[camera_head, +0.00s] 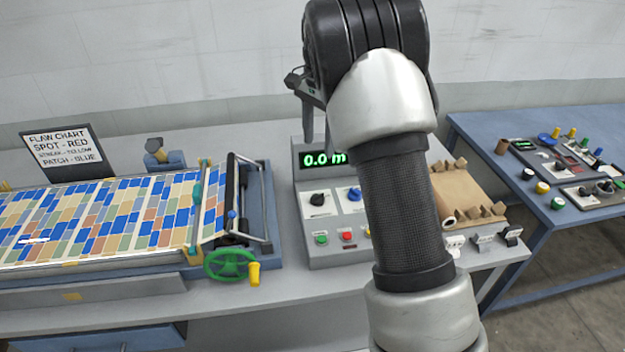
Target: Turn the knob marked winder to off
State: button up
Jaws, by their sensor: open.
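A grey control box (308,252) stands on the bench in the middle, with a green display (322,159) reading "0.0 m". On its face are a black knob (318,199) on a white plate and a blue knob (355,194) to its right. The lettering by the knobs is too small to read, so I cannot tell which is marked winder. My arm hides the right part of the box.
Green (321,239) and red (347,235) buttons sit below the knobs. A roller press with patterned sheet (120,215) and green handwheel (230,264) is at left. A brown sheet (458,192) lies right of the box. A blue table (480,130) with more controls stands far right.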

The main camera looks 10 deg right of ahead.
aim_at(318, 195)
notch_tip(318, 195, down, 18)
jog(key=shift+w+p, duration=0.15)
jog(key=shift+p, duration=0.45)
jog(key=c, duration=1)
jog(key=shift+c, duration=0.2)
